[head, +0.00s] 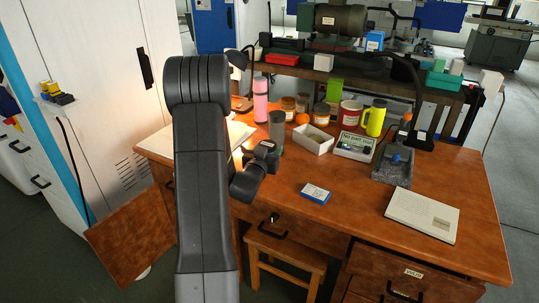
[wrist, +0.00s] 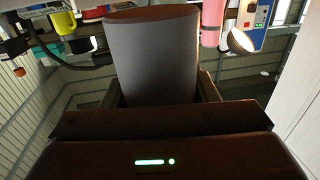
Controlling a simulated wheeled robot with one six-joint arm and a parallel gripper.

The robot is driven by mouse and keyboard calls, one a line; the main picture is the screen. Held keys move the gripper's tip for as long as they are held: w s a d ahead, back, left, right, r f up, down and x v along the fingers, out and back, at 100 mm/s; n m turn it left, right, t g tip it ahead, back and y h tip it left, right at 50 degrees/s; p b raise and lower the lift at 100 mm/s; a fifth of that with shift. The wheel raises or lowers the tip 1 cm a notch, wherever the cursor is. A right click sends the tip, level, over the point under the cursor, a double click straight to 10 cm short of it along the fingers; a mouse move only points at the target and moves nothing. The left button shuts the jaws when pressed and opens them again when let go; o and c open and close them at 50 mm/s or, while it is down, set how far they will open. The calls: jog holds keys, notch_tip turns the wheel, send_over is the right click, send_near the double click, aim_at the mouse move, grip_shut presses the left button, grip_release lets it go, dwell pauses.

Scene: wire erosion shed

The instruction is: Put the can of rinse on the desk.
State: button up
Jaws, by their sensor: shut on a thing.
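The can of rinse (head: 277,127) is a plain grey cylinder. My gripper (head: 267,151) is shut on it over the left back part of the desk (head: 345,215). In the wrist view the can (wrist: 152,55) stands between the two fingers of my gripper (wrist: 157,92), which hide one end of it. I cannot tell whether the can touches the desk top or is held just above it.
A pink bottle (head: 261,100) stands close behind the can.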

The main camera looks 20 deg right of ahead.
notch_tip(320, 180, down, 2)
jog(key=shift+f, duration=0.1)
jog(key=shift+f+b, duration=0.25)
jog(key=shift+b, duration=0.2)
jog(key=shift+s+f+b, duration=0.15)
jog(key=shift+f+b, duration=0.2)
jog(key=shift+b, duration=0.2)
jog(key=o, duration=1.2)
jog(key=shift+w+f, duration=0.2)
jog(key=shift+s+r, duration=0.1)
jog(key=shift+r, duration=0.1)
jog(key=shift+r, duration=0.1)
